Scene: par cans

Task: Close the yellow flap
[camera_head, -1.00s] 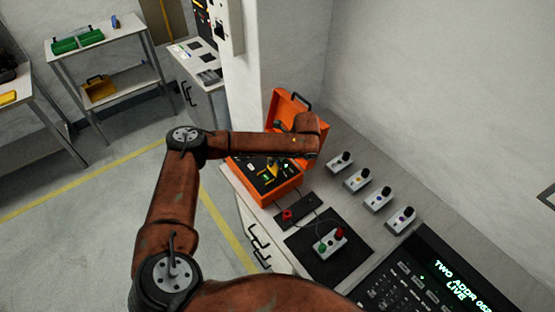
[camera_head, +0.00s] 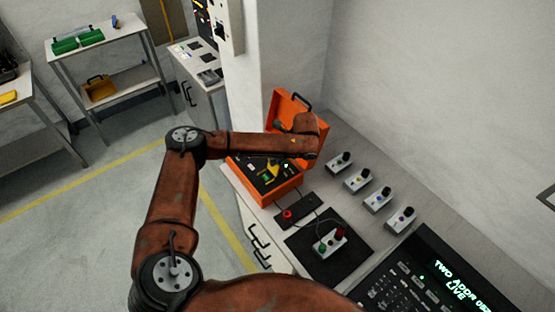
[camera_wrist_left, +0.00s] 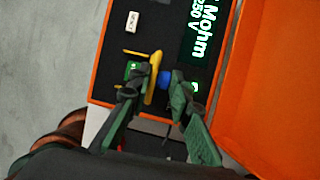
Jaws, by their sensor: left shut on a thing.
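The orange case (camera_head: 283,190) stands open on the counter, with a dark panel inside. The yellow flap (camera_wrist_left: 151,80) stands edge-on to the left wrist view, above the panel. A small part of it also shows in the head view, below my wrist. A blue round part (camera_wrist_left: 165,78) shows between the flap and the right-hand finger. In the head view my forearm and wrist hide most of the gripper. My right gripper is not in view.
The case's raised lid (camera_head: 294,108) stands behind my wrist. A black mat (camera_head: 328,268) with a small button box lies in front of the case. Several small switch boxes line the counter by the wall, and a console (camera_head: 425,275) sits at the lower right.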

